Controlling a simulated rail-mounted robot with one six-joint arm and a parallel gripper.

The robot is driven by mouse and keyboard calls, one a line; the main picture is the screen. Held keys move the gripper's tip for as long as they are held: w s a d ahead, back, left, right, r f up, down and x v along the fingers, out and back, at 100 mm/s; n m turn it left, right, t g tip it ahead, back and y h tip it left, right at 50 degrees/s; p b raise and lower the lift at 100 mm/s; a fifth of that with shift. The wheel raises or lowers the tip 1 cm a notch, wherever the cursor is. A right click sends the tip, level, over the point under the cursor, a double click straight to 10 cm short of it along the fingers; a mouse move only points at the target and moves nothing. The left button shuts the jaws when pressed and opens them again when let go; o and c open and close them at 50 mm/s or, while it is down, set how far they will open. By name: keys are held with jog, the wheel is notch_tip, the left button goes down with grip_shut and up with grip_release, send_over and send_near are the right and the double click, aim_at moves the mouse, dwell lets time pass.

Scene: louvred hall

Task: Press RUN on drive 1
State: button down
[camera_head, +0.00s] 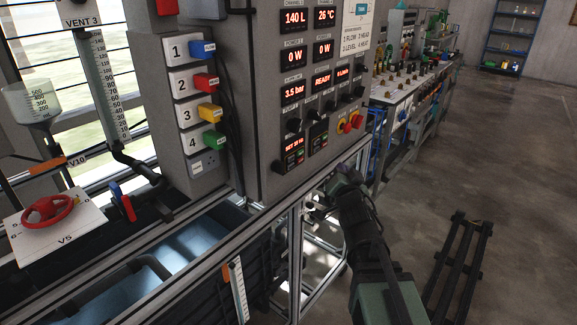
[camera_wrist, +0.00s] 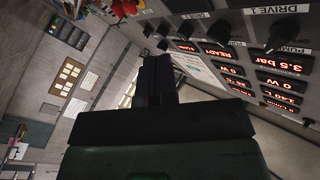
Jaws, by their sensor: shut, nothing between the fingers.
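In the head view the grey control cabinet (camera_head: 262,100) carries two small drive units low on its face. The left drive unit (camera_head: 291,150) has a lit red display; the right drive unit (camera_head: 318,134) sits beside it. Their labels are too small to read here. In the wrist view a "DRIVE 1" label (camera_wrist: 277,9) shows at the top right edge; the drive below that label is cut off and no RUN button is legible. My gripper (camera_head: 311,213) is below and in front of the cabinet, apart from it. In the wrist view my gripper (camera_wrist: 157,60) is shut and empty.
Black knobs (camera_wrist: 282,35) and lit displays (camera_wrist: 280,67) stick out near the gripper. Red and yellow buttons (camera_head: 348,124) sit right of the drives. A metal frame rail (camera_head: 225,232) runs below the cabinet. A black rack (camera_head: 458,265) lies on the otherwise open floor at right.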

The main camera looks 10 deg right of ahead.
aim_at(300, 152)
jog(key=shift+w+a+r+m+t+y, duration=0.1)
jog(key=shift+a+r+m+t+y, duration=0.15)
jog(key=shift+r+t+y, duration=0.3)
jog(key=shift+w+r, duration=0.1)
jog(key=w+a, duration=0.6)
jog(key=shift+w+a, duration=0.1)
jog(key=shift+a, duration=0.05)
dwell(1.9)
jog(key=shift+w+a, duration=0.2)
jog(key=shift+w, duration=0.05)
